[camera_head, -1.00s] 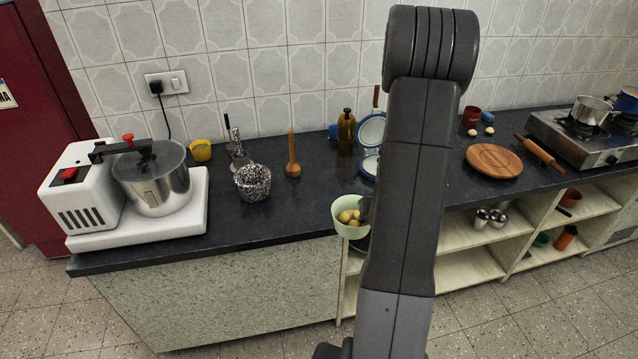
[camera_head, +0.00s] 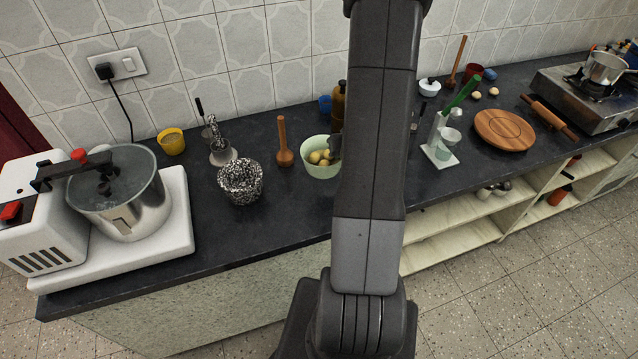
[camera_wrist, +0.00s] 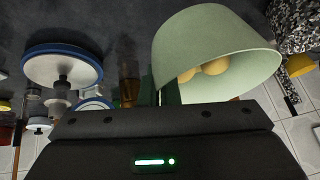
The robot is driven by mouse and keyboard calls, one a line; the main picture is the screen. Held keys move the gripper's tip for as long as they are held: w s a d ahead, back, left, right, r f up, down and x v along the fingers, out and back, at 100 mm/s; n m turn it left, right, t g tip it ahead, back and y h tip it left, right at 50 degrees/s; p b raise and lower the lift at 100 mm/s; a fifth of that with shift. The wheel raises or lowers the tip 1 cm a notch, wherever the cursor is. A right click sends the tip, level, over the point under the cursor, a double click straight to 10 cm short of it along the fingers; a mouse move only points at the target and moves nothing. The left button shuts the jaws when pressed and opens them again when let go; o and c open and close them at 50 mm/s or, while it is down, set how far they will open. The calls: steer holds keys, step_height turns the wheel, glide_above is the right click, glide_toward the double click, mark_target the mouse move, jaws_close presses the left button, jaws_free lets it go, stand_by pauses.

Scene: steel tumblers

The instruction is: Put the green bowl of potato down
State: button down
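The pale green bowl (camera_head: 319,171) is over the dark counter, upright, left of my arm in the head view. Round yellow potatoes (camera_head: 320,157) lie in it. My gripper (camera_head: 336,147) is at the bowl's right side, mostly hidden behind my arm. In the wrist view, which appears upside down, the fingers (camera_wrist: 160,88) are close together at the edge of the bowl (camera_wrist: 220,38) and look shut on its wall. Potatoes (camera_wrist: 213,67) show inside. I cannot tell whether the bowl's base touches the counter (camera_head: 285,206).
A wooden pestle-like tool (camera_head: 283,142) stands just left of the bowl, with a speckled basket (camera_head: 241,182) beyond it. A brown bottle (camera_head: 338,106) and blue cup (camera_head: 325,104) stand behind. Bare counter lies in front. A wooden board (camera_head: 504,130) is farther right.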

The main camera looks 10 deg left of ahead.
steer(key=shift+d+r+g+y, duration=0.1)
steer(key=shift+r+g+y, duration=0.05)
steer(key=shift+g+y, duration=0.15)
steer(key=shift+f, duration=0.35)
step_height(320, 180, down, 9)
steer(key=b, duration=0.5)
steer(key=shift+f, duration=0.15)
steer(key=shift+f, duration=0.15)
steer(key=c, duration=1.6)
jaws_free()
steer(key=shift+c, duration=0.2)
steer(key=shift+s, duration=0.1)
